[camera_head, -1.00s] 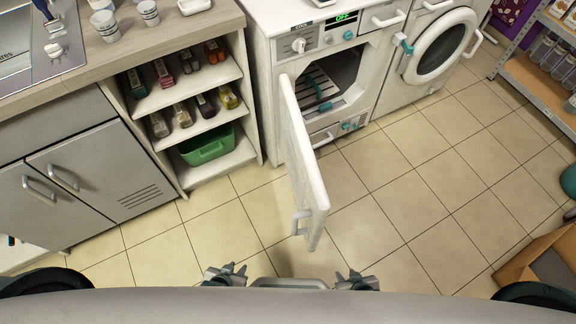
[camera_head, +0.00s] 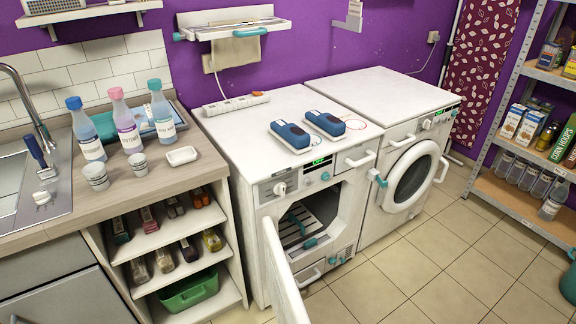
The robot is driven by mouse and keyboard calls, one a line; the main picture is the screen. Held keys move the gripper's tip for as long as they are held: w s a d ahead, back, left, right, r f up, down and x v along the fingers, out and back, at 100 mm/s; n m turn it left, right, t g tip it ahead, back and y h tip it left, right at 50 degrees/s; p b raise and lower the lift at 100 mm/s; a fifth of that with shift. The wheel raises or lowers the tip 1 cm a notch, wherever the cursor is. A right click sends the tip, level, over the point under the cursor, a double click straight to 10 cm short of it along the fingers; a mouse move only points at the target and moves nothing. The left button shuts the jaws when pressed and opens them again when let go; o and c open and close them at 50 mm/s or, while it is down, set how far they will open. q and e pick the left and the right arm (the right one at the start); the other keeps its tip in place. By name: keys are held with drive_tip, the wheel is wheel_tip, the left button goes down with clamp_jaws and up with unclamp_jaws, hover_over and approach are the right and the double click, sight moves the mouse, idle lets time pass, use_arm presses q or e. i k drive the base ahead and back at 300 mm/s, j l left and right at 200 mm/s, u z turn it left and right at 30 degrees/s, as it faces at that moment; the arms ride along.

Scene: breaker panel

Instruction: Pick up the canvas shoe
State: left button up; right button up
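Two blue things with pale edges lie side by side on top of the left white machine, and they look like a pair of canvas shoes. The left shoe (camera_head: 290,135) is a little nearer. The right shoe (camera_head: 325,123) lies beside it, by a thin red outline on the machine top. Neither of my grippers shows in the head view now, so their state cannot be seen.
The left machine (camera_head: 242,128) has its door (camera_head: 284,272) swung open toward me. A second machine (camera_head: 375,88) stands to its right with a round door (camera_head: 410,178). Bottles (camera_head: 125,120) and cups stand on the left counter (camera_head: 185,182).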

sight(293, 137)
drive_tip(key=k, duration=0.65)
drive_tip(key=l+z, duration=0.1)
drive_tip(key=z, duration=0.95)
drive_tip(key=i+l, duration=0.4)
drive_tip(key=i, duration=0.15)
drive_tip(key=i+l, duration=0.4)
drive_tip(key=i, duration=0.2)
drive_tip(key=i+l+u, duration=0.15)
drive_tip(key=i+u, duration=0.2)
drive_tip(key=i, duration=1.35)
drive_tip(key=i+j+z, duration=0.1)
drive_tip(key=i+z, duration=0.15)
drive_tip(key=i, duration=0.8)
